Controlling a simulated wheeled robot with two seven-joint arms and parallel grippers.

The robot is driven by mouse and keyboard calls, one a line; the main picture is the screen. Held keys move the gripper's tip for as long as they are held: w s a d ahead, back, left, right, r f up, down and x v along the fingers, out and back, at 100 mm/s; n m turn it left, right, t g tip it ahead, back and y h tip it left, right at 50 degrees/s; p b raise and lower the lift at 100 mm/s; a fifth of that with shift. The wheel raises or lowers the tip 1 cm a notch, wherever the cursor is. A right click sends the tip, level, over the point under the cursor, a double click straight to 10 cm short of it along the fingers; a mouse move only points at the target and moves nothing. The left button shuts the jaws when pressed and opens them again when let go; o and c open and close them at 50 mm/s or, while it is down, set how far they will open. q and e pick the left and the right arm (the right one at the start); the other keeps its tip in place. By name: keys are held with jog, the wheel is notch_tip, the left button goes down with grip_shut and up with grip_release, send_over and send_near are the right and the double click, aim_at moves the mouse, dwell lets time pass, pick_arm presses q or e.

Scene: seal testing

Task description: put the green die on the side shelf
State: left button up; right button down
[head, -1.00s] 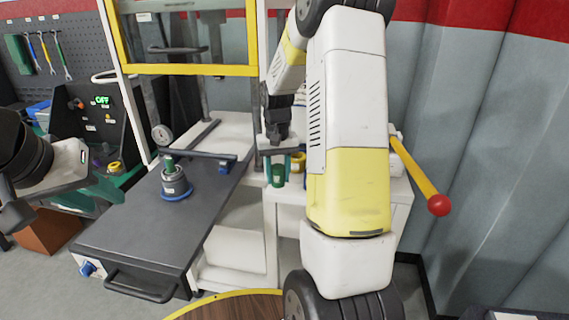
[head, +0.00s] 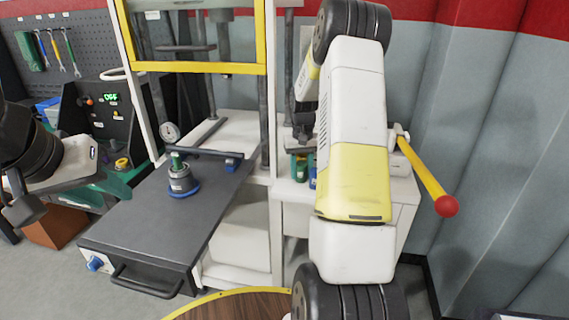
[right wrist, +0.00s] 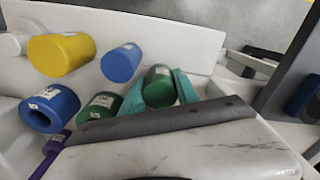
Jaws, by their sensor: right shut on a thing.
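The green die (right wrist: 158,87) is a short dark green cylinder with a pale label. In the right wrist view it sits between the teal fingers of my right gripper (right wrist: 160,90), which is shut on it. In the head view the right gripper (head: 302,128) is over the white side shelf (head: 290,205), mostly behind my own arm, with green showing below it. Whether the die touches the shelf is unclear. A second green cylinder (right wrist: 98,108) stands beside the held one. My left gripper (head: 18,205) is at the left edge, and its jaws are not clear.
A yellow cylinder (right wrist: 62,54), a blue one (right wrist: 121,63), a hollow blue one (right wrist: 50,108) and a purple piece (right wrist: 50,150) crowd the shelf near the die. A press frame (head: 195,67) stands left of the shelf. A red-knobbed yellow lever (head: 425,182) projects on the right.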

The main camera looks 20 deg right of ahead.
aim_at(301, 163)
jog(key=shift+f, duration=0.1)
jog(key=c, duration=0.9)
grip_release()
notch_tip(301, 163, up, 12)
jog(key=s+a+r+t, duration=0.2)
jog(key=s+a+r, duration=0.45)
jog(key=r, duration=0.25)
jog(key=s+a+t, duration=0.1)
jog(key=s+a, duration=0.2)
jog(key=s, duration=0.4)
jog(key=s+a+r+n+t+y, duration=0.1)
jog(key=s+a, duration=0.3)
jog(key=s, duration=0.3)
jog(key=s+a+r+n+t+y, duration=0.1)
jog(key=s+a+t, duration=0.1)
jog(key=s, duration=0.5)
jog(key=shift+s+a+r, duration=0.1)
jog(key=shift+s+a, duration=0.05)
jog(key=shift+a, duration=0.3)
jog(key=shift+s+a+r, duration=0.1)
jog(key=shift+a, duration=0.35)
